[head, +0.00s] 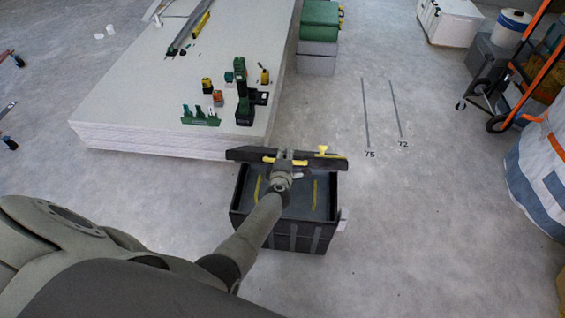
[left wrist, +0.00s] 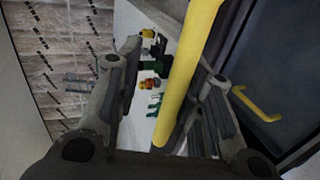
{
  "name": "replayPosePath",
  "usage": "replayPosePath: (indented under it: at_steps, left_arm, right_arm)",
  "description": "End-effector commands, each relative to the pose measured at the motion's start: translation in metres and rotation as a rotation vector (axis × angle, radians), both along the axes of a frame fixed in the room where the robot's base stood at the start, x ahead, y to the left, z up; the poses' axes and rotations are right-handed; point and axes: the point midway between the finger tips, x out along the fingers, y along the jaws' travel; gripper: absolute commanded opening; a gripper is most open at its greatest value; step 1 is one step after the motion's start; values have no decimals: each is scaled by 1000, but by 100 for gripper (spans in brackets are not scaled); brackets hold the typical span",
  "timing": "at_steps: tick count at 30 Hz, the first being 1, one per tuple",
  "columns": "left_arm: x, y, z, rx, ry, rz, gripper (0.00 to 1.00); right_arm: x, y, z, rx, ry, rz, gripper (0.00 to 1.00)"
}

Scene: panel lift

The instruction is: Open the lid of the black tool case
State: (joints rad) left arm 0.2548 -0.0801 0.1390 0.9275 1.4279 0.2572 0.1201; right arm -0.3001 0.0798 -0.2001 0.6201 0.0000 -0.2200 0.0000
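The black tool case (head: 293,236) stands on the floor at the centre of the head view. Its lid (head: 240,155) is raised, seen almost edge-on along the case's far side, and the dark interior with yellow strips shows. A yellow handle (head: 270,160) and a yellow latch (head: 323,151) show at the lid. My left gripper (head: 285,156) is at the lid's top edge. In the left wrist view a yellow bar (left wrist: 187,75) runs between its spread fingers, with a visible gap on the left. Contact is unclear. My right gripper is out of view.
A stack of pale panels (head: 130,75) with several tools on top stands behind and left of the case. Green and grey boxes (head: 318,40) stand behind it. A hand truck (head: 510,85) and a white bag (head: 540,175) are at right. Floor right of the case is clear.

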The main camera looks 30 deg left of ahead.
Motion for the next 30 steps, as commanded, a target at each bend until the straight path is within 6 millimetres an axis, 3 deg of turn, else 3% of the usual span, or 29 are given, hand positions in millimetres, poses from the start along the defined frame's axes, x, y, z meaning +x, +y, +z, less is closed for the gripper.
replayPosePath:
  at_steps: [11, 30]
  left_arm:
    - [0, 1, 1, 4, -3, 3, 35]
    - [-32, -12, 28, 2, -4, 2, 35]
  right_arm:
    - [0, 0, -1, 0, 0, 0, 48]
    - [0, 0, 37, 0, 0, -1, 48]
